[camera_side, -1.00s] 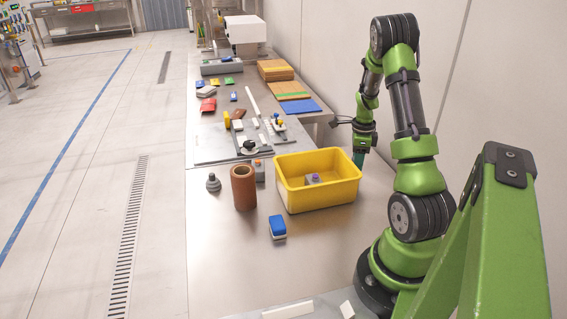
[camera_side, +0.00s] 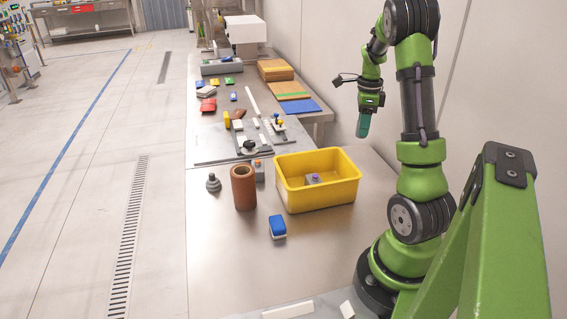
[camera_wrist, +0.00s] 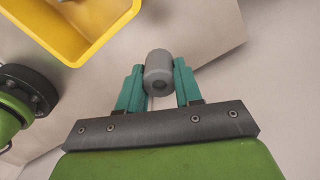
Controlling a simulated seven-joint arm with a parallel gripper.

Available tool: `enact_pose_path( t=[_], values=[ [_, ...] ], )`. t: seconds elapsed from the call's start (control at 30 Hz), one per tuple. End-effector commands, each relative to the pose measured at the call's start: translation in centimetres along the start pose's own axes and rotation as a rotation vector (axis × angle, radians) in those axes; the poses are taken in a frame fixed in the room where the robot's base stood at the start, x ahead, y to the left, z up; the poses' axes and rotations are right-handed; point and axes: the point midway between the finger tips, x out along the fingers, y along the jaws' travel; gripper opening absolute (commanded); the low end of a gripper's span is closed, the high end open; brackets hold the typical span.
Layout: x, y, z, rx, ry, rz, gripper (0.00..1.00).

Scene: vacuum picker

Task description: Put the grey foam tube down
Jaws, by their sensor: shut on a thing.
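My gripper (camera_wrist: 158,78) has two teal fingers and is shut on the grey foam tube (camera_wrist: 158,66), a short grey cylinder with a dark hole in its end. In the side view my gripper (camera_side: 363,127) hangs in the air to the right of the yellow bin, above the table's right edge. The tube cannot be made out in the side view. In the wrist view the tabletop lies well below the tube, and nothing touches the tube except the fingers.
A yellow bin (camera_side: 318,204) stands on the metal table (camera_side: 220,270) and holds a small grey and purple item (camera_side: 314,178). A brown tube (camera_side: 243,188), a blue and white block (camera_side: 278,227) and a dark knobbed piece (camera_side: 213,183) stand nearby. A wall is at the right.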

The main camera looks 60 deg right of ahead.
Motion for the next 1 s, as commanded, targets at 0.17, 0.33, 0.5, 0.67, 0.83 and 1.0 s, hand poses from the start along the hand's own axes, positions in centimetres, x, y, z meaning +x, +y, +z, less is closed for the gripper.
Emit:
enact_pose_path(
  t=[0.17, 0.33, 0.5, 0.67, 0.83, 1.0],
  values=[
    [-2.5, 0.2, 0.7, -0.021, -0.001, -0.001, 0.06],
    [-2.3, 1.3, 3.8, -0.122, -0.004, 0.004, 0.06],
    [-2.3, 3.4, 8.2, -0.272, -0.008, 0.008, 0.06],
    [-2.2, 7.2, 14.0, -0.496, -0.011, 0.011, 0.06],
    [-2.2, 13.9, 20.5, -0.798, -0.012, 0.016, 0.06],
    [-2.2, 21.9, 25.2, -1.114, -0.01, 0.015, 0.06]
  ],
)
